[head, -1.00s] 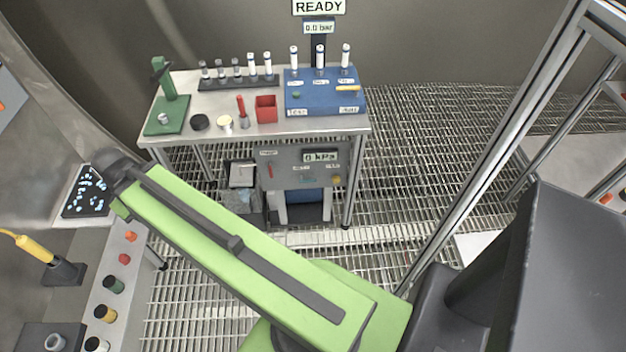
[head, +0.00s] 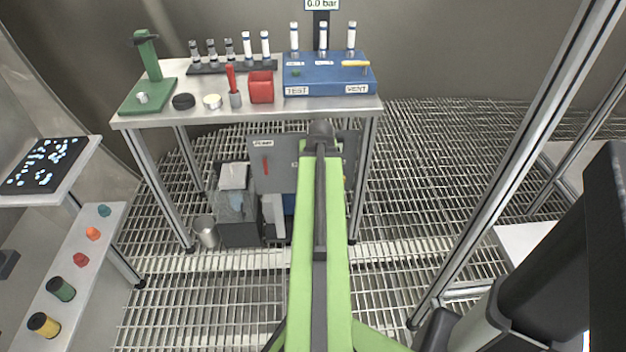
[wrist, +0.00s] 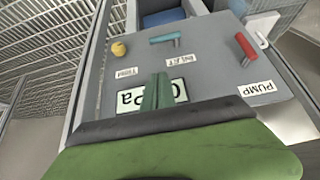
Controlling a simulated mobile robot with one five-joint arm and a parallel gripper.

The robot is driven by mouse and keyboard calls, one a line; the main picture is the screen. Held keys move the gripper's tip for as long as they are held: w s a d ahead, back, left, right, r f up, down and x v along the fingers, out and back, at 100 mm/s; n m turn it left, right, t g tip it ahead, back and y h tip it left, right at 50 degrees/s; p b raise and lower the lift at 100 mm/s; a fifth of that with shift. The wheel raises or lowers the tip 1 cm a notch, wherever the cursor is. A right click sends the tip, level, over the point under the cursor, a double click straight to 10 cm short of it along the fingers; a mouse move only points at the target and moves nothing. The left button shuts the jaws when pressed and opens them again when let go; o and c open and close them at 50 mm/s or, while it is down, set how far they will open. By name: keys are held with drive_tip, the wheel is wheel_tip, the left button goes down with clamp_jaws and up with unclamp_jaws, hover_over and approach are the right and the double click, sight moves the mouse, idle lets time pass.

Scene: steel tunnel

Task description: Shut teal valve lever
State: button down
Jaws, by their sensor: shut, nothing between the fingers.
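The teal valve lever (wrist: 170,38) is on the grey panel (wrist: 212,45), above the label reading INLET in the wrist view. Its handle lies about crosswise in that view. My gripper (wrist: 160,80) is shut and empty, its green fingertips in front of the panel's display, a little short of the lever in the picture. In the head view, my green arm covers the lever and much of the panel (head: 262,180), and my fingers are hidden.
A red lever (wrist: 245,46) beside the PUMP label and a yellow knob (wrist: 119,49) flank the teal lever. The steel table (head: 150,112) above carries a blue TEST/VENT block (head: 325,82). A metal post (head: 510,150) stands at right. Grating floor is open between.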

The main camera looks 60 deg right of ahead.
drive_tip(key=b+x, duration=0.4)
drive_tip(key=x, duration=0.1)
drive_tip(key=b+x, duration=0.5)
drive_tip(key=x, duration=0.1)
drive_tip(key=shift+a+f+b, duration=0.2)
drive_tip(key=shift+f+b, duration=0.05)
drive_tip(key=shift+b, duration=0.05)
drive_tip(key=f+b, duration=0.1)
drive_tip(key=a+f+b, duration=0.1)
drive_tip(key=shift+s+f+b, duration=0.35)
drive_tip(key=shift+s, duration=0.05)
